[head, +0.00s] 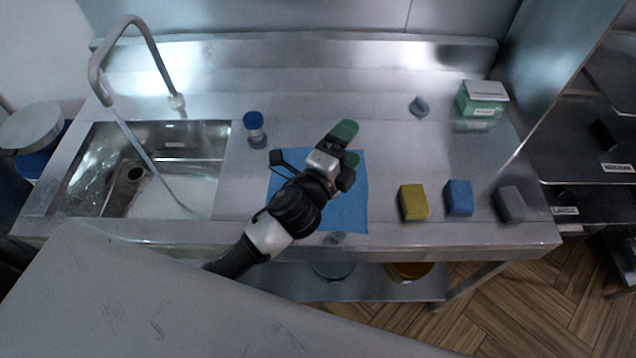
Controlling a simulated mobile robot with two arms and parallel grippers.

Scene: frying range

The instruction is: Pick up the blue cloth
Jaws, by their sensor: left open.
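The blue cloth (347,208) lies flat on the steel counter, right of the sink, reaching close to the counter's front edge. My left arm and gripper hide the middle and left of the cloth. I cannot tell how high the gripper is above it. My right gripper is not in view.
A sink (208,165) with a tall faucet (150,50) is at left. A blue-capped shaker (254,127) stands behind the cloth. A yellow sponge (413,203), a blue sponge (459,198) and a grey block (510,204) sit at right. A green box (482,104) is at the back right.

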